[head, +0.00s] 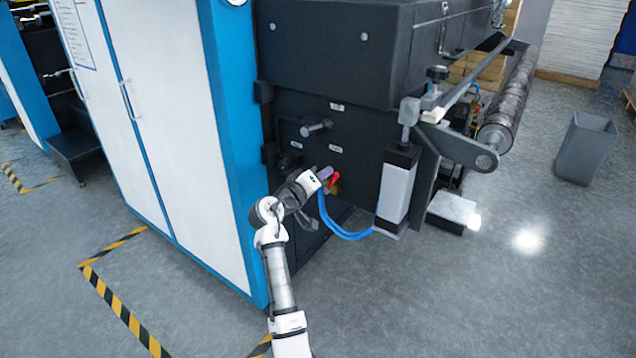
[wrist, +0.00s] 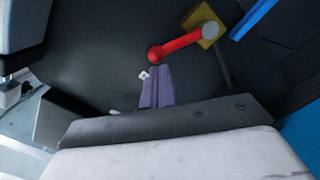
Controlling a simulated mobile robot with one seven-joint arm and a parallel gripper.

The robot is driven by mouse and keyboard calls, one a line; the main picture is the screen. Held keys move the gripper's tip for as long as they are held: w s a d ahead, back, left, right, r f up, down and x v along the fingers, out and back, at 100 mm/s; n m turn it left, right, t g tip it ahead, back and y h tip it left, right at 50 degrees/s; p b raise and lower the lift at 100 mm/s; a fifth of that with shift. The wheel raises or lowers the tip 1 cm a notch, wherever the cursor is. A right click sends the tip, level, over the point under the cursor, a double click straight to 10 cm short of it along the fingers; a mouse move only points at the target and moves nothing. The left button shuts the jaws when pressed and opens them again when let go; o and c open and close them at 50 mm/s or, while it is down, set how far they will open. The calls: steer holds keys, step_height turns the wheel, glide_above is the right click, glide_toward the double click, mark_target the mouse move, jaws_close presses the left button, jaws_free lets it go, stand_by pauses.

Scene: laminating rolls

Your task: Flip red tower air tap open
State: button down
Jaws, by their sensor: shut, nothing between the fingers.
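The red tap lever (head: 333,181) is on the dark machine side, low down near where the blue hoses start. In the wrist view the red lever (wrist: 180,46) runs from a round red end near my fingertips up right to a pale knob by a yellow brass body (wrist: 203,26). My gripper (head: 325,174) reaches the machine from the left. In the wrist view my gripper (wrist: 156,70) has its purple fingers shut with nothing between them. The fingertips are right at the lever's lower-left end; I cannot tell if they touch it.
Two blue hoses (head: 345,232) loop from the tap area to a white cylinder unit (head: 397,187) at the right. A dark handle (head: 316,128) sticks out above my gripper. A white and blue cabinet (head: 175,120) stands close at the left. The floor in front is clear.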

mark_target(332, 183)
steer(key=m+b, duration=0.1)
steer(key=s+d+f+m+b, duration=0.1)
steer(key=m+b, duration=0.1)
steer(key=d+m+b, duration=0.1)
steer(key=b, duration=0.1)
steer(key=shift+s+d+f+y, duration=0.1)
steer(key=shift+s+f+y, duration=0.15)
steer(key=shift+s+y, duration=0.05)
steer(key=s+a+r+m+b, duration=0.1)
steer(key=s+a+m, duration=0.1)
steer(key=s, duration=0.3)
steer(key=s+a+r+m+b, duration=0.1)
steer(key=s+m+b, duration=0.1)
steer(key=s, duration=0.3)
steer(key=shift+s+a+r+m, duration=0.35)
steer(key=shift+r+m, duration=0.05)
steer(key=shift+m, duration=0.4)
